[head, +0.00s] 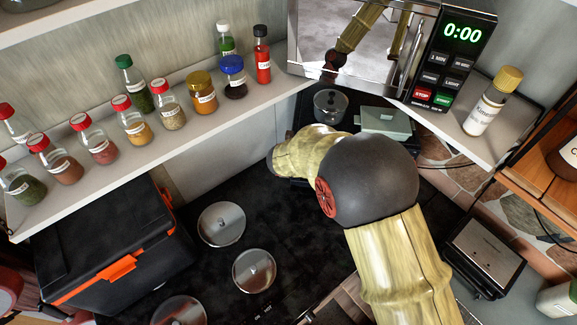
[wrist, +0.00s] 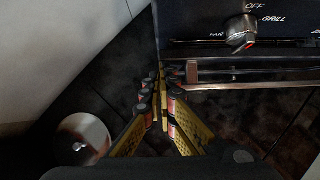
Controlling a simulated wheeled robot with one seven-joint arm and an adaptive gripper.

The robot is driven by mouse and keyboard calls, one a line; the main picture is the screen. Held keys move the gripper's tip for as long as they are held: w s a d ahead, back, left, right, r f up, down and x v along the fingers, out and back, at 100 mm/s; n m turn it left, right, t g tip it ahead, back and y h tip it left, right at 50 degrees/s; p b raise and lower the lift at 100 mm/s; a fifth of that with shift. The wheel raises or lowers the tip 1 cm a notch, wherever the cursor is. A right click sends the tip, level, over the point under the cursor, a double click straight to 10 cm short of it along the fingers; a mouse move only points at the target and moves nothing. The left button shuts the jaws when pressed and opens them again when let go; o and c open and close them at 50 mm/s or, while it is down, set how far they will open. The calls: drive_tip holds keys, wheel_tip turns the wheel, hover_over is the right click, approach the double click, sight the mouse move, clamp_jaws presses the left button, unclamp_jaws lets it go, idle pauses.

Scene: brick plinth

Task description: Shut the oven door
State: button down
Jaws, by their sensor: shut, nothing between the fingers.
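The oven's dark front panel (wrist: 205,47) shows at the top right of the wrist view, with a silver knob (wrist: 241,30) marked OFF, FAN and GRILL. Below it runs a horizontal metallic bar (wrist: 255,75), seemingly the oven door's handle or edge; how far the door stands open I cannot tell. My gripper (wrist: 163,85) is shut and empty, its fingertips close beside the bar's left end; whether they touch is unclear. In the head view my arm hides the gripper and most of the oven; a dark body (head: 299,112) under a glass jar is probably the oven's top.
A microwave (head: 478,22) stands above on a shelf beside a capped bottle (head: 484,108). Spice jars (head: 202,97) line the left shelf. Round metal lids (head: 222,223) lie on the dark counter near a black box (head: 110,235).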

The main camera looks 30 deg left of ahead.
drive_tip(key=shift+w+a+r, duration=0.2)
drive_tip(key=shift+w+a, duration=0.1)
drive_tip(key=shift+w, duration=0.45)
drive_tip(key=shift+d, duration=0.15)
